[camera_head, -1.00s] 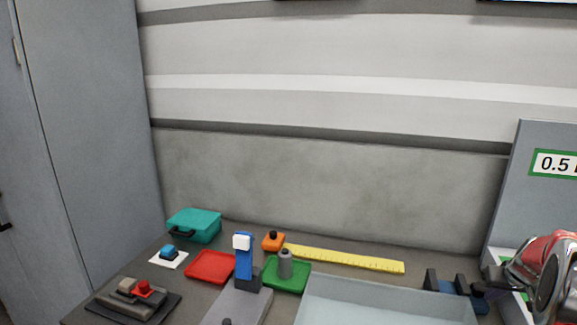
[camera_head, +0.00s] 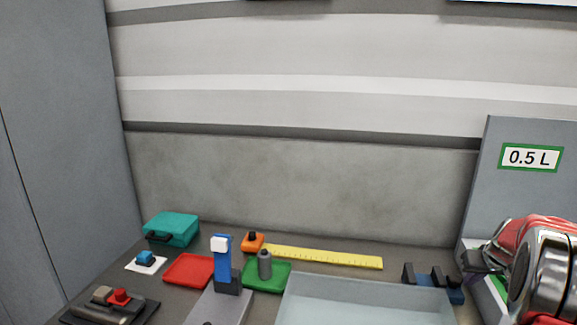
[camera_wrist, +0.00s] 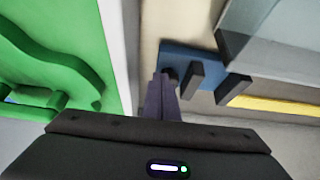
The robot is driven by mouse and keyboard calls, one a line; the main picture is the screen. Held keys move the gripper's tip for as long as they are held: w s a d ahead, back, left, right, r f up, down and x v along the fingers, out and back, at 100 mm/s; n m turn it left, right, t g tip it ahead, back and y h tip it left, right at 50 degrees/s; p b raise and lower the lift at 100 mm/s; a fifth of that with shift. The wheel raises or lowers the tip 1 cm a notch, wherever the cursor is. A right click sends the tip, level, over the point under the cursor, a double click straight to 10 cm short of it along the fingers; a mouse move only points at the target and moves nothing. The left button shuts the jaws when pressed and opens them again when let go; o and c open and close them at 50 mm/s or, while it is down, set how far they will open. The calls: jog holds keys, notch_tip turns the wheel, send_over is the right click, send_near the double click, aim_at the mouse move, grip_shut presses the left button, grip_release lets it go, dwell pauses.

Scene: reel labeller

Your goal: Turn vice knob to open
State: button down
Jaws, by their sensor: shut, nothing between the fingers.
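The vice has a blue base (camera_head: 428,279) with dark upright jaws, standing at the right of the bench in the head view. A gap shows between the jaws. Its small dark knob (camera_head: 455,284) is at the right end. In the wrist view the blue base (camera_wrist: 205,60), two dark jaws (camera_wrist: 196,80) and part of the dark knob (camera_wrist: 171,75) show beyond my fingers. My gripper (camera_wrist: 157,76) is shut and empty, its tips beside the knob; I cannot tell whether they touch it. In the head view my gripper (camera_head: 474,264) is at the vice's right.
A clear tray (camera_head: 370,298) lies left of the vice, with a yellow ruler (camera_head: 325,257) behind it. A grey panel labelled 0.5 L (camera_head: 530,190) stands behind my arm. A green part (camera_wrist: 60,65) fills the wrist view's left. Red and green trays sit farther left.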

jog(key=shift+r, duration=1.55)
jog(key=s+a+r+n, duration=0.1)
jog(key=s+a+r, duration=0.25)
jog(key=a, duration=0.55)
jog(key=s+a+r+y, duration=0.1)
jog(key=s+a+r, duration=0.25)
jog(key=a, duration=0.55)
jog(key=s+a+r+n, duration=0.15)
jog(key=a+r, duration=0.35)
jog(key=a, duration=0.5)
jog(key=s+a+f, duration=0.1)
jog(key=s+a, duration=0.6)
jog(key=s, duration=0.3)
jog(key=s+a+f, duration=0.2)
jog(key=s+a, duration=0.6)
jog(key=s, duration=0.3)
jog(key=shift+s+n+y, duration=0.25)
jog(key=shift+n+y, duration=0.05)
jog(key=shift+n, duration=0.05)
